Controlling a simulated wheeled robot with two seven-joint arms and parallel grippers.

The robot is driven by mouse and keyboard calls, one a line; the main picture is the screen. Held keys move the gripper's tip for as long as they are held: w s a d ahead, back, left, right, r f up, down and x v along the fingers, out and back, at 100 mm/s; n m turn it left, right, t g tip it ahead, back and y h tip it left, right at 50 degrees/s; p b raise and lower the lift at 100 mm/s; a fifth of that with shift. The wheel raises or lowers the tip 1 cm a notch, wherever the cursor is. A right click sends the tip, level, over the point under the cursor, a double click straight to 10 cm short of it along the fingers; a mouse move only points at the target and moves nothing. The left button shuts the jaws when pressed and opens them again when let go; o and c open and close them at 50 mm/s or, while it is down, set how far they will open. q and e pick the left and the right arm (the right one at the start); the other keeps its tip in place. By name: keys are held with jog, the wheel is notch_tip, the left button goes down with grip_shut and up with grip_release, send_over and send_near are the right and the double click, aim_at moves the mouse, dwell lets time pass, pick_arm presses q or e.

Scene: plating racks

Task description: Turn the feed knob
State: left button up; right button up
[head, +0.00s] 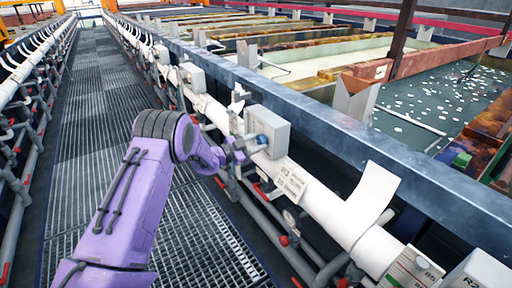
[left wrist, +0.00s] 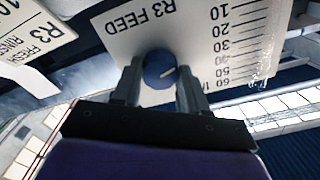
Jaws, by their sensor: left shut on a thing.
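The blue round feed knob (left wrist: 157,70) sits on a white panel (left wrist: 207,28) marked "R3 FEED", with a printed number scale; the lettering appears upside down in the left wrist view. A white line on the knob points toward the high-number end of the scale. My left gripper (head: 249,146) is shut on the knob, one finger on each side. In the head view the knob (head: 262,139) is small, at the side of a grey box (head: 268,126) on the white pipe. My right gripper is not in view.
A white pipe (head: 325,208) with labels, valves and red-handled taps runs along the walkway. A grating floor (head: 90,95) lies clear to the left. Open tanks (head: 440,95) are beyond the blue-grey rim (head: 330,130) at right. A "FRESH RINSE" label (left wrist: 30,40) is beside the panel.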

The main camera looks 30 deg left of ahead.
pick_arm(q)
jog(key=shift+f+m+b, duration=0.1)
jog(key=shift+m+b, duration=0.25)
jog(key=shift+m, duration=0.15)
jog(key=o, duration=1)
jog(key=shift+o, duration=0.2)
jog(key=shift+a, duration=0.1)
jog(key=b+v, duration=0.1)
jog(key=v, duration=0.9)
jog(key=shift+s+b, duration=0.25)
jog(key=shift+b, duration=0.1)
jog(key=shift+a, duration=0.1)
